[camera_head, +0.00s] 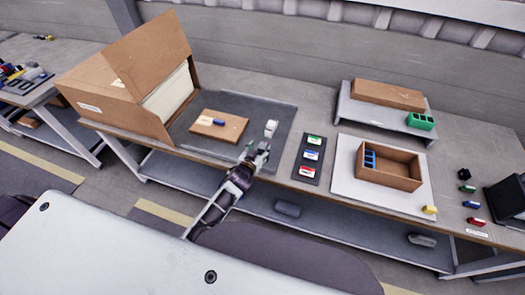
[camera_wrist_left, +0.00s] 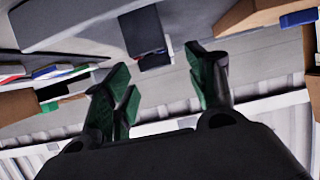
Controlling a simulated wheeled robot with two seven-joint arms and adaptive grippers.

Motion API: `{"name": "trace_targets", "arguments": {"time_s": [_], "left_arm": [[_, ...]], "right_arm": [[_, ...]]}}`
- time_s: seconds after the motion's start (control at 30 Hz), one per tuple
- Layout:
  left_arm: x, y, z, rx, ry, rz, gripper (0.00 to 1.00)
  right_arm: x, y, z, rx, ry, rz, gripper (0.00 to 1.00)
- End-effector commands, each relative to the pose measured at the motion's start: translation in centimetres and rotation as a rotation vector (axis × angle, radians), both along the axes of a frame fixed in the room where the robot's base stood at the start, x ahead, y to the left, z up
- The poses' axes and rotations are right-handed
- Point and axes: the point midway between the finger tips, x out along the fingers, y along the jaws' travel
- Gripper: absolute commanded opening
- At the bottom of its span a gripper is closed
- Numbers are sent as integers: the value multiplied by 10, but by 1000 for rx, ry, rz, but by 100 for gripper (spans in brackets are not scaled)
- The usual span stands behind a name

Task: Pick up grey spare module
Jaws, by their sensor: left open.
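A small light grey block (camera_head: 271,128), which looks like the grey spare module, stands on the dark mat (camera_head: 285,113) in the head view. My left gripper (camera_head: 259,148) is just in front of it, at the mat's near edge. In the left wrist view the gripper (camera_wrist_left: 160,88) is open, its green-padded fingers apart with nothing between them. A dark block (camera_wrist_left: 142,34) shows beyond the fingertips in that view; I cannot tell for sure that it is the same module. My right gripper is in neither view.
A dark strip (camera_head: 305,172) with coloured modules is to the right, then an open brown box (camera_head: 390,178). Two grey pieces lie on the lower shelf.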

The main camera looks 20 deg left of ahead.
Motion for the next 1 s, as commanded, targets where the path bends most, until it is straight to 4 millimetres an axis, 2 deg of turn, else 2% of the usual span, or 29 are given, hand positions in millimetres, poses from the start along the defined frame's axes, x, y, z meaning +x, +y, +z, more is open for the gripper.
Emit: {"name": "trace_targets", "arguments": {"time_s": [0.53,1.0], "left_arm": [[37,-4,-14,0,-1,0,57],[42,-4,-17,0,-1,-1,57]], "right_arm": [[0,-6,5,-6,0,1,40],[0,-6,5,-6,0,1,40]]}}
